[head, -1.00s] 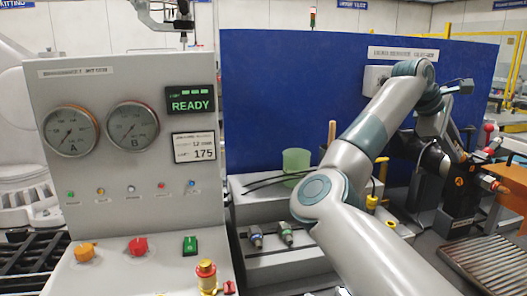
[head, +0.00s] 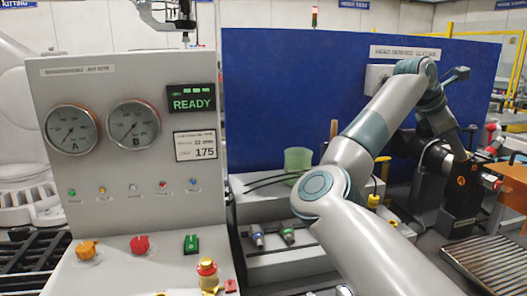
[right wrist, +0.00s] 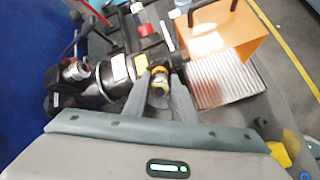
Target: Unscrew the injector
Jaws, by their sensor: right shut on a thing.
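My right gripper (right wrist: 159,88) is shut on the injector (right wrist: 160,82), a small brass-yellow and metallic part between the two grey fingers in the right wrist view. The injector sits at the side of a black machine barrel (right wrist: 115,75) with white and yellow labels. I cannot tell whether its thread is engaged. In the head view my right arm reaches over to the black machine (head: 460,190) at the right; the fingertips and injector are not clear there. My left gripper is not in view.
A grey panel (head: 100,210) with two gauges and a green READY display stands at the left. Two small injector-like parts, one blue (head: 257,237) and one green (head: 288,233), lie on a grey stand. A ribbed metal tray (head: 485,262) is at the lower right. A blue partition (head: 275,95) stands behind.

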